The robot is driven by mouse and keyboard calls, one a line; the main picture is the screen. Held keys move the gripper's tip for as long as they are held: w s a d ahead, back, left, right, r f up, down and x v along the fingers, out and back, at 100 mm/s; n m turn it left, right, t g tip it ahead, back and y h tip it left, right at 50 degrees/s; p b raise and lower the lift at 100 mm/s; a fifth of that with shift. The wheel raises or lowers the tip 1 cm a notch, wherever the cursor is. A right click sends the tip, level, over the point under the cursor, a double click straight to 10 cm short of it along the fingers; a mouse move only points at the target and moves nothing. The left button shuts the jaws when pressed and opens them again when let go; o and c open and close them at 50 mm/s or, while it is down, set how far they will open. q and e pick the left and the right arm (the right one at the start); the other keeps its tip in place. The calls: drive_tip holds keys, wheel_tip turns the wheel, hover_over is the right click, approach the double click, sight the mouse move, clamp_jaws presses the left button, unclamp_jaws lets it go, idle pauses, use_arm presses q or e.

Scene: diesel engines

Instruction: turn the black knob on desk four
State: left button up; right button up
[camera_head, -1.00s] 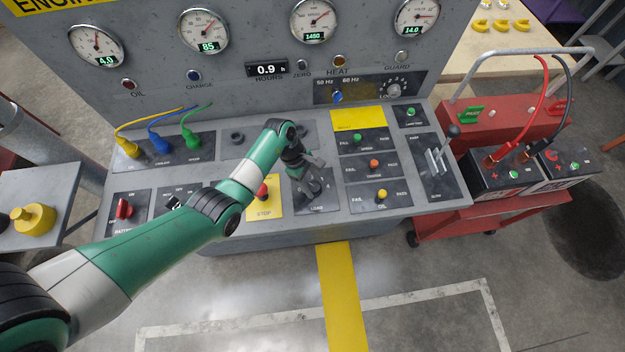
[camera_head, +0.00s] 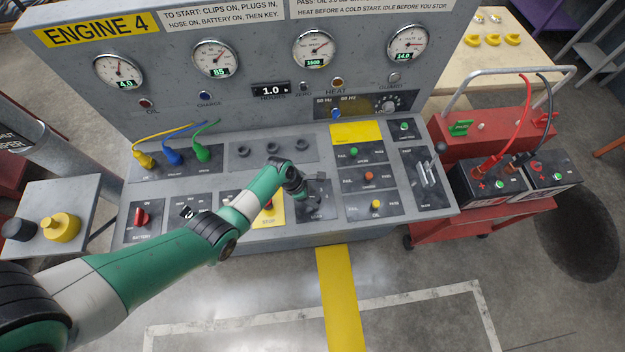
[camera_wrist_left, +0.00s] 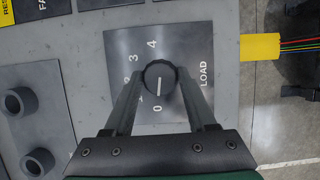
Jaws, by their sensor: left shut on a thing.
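The black knob (camera_wrist_left: 159,74) sits on the LOAD plate (camera_wrist_left: 120,45) of desk four, seen in the left wrist view. It is round, and its white line points about toward the 0 mark. The marks 0 to 4 run along one side of it. My left gripper (camera_wrist_left: 161,84) has one finger on each side of the knob and is shut on it. In the head view my left gripper (camera_head: 314,203) reaches down onto the LOAD plate (camera_head: 322,214) and hides the knob. My right gripper is not in view.
Next to the LOAD plate are a yellow STOP plate (camera_head: 268,216) and the coloured fail/pass buttons (camera_head: 369,175). Black sockets (camera_head: 272,149) stand behind it. Plugged cables (camera_head: 172,155) are at the left. A red battery cart (camera_head: 470,232) stands at the right.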

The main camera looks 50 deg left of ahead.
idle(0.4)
use_arm(q)
drive_tip(key=o, duration=1.4)
drive_tip(key=shift+c, duration=0.2)
drive_tip(key=p+v, duration=0.5)
drive_tip(key=v, duration=0.6)
drive_tip(key=shift+s+r, duration=0.2)
drive_tip(key=shift+r, duration=0.05)
drive_tip(key=shift+a, duration=0.1)
